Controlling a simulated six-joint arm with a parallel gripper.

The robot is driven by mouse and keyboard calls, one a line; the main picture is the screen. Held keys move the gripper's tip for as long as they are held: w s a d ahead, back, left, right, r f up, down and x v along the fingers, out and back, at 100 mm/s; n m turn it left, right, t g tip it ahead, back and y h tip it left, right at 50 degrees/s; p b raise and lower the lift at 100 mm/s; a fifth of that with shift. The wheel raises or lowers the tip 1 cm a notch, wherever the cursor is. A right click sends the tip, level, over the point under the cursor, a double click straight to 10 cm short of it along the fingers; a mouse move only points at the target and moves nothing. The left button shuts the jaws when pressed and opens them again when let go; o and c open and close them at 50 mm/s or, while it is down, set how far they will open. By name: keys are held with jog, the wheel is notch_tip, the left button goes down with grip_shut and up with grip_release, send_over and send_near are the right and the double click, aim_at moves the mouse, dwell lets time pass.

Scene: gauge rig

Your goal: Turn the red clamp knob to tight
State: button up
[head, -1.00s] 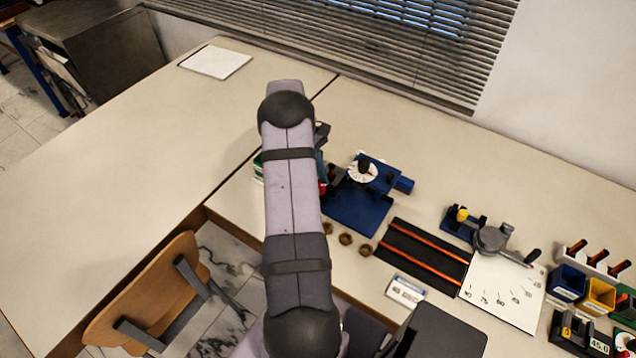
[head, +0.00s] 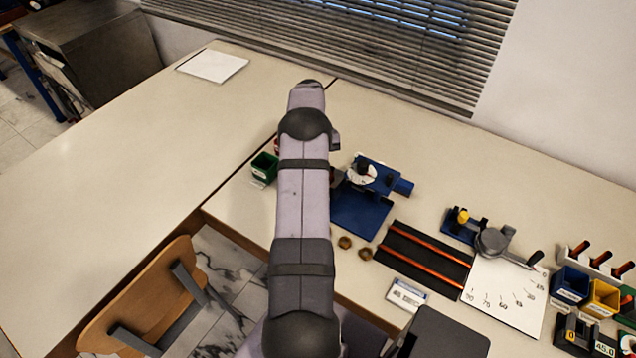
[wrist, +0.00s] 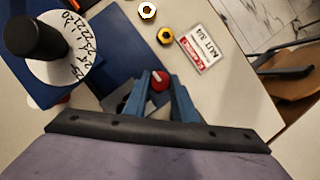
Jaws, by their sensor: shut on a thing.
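In the wrist view the red clamp knob (wrist: 159,82) sits between the two blue fingers of my gripper (wrist: 158,76). The fingers are shut on it, and a short pale mark shows on its top. The knob is beside the blue fixture (wrist: 110,45), near a white numbered dial (wrist: 72,68) with a black post. In the head view the blue fixture (head: 362,212) and the dial (head: 352,177) show just right of my arm. My arm hides the knob and the fingers there.
A green bin (head: 264,168) stands left of my arm. Brass nuts (head: 345,242) and a small label card (head: 406,295) lie in front of the fixture. A black rack with orange rails (head: 425,257) and an angle gauge (head: 492,241) stand to the right. The left table is mostly clear.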

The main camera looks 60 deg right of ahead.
dwell(0.4)
jog(key=o, duration=0.8)
jog(key=shift+c, duration=0.2)
jog(key=shift+w+d+r, duration=0.1)
jog(key=shift+r, duration=0.05)
jog(key=b+v, duration=0.1)
jog(key=v, duration=0.6)
jog(key=shift+b, duration=0.3)
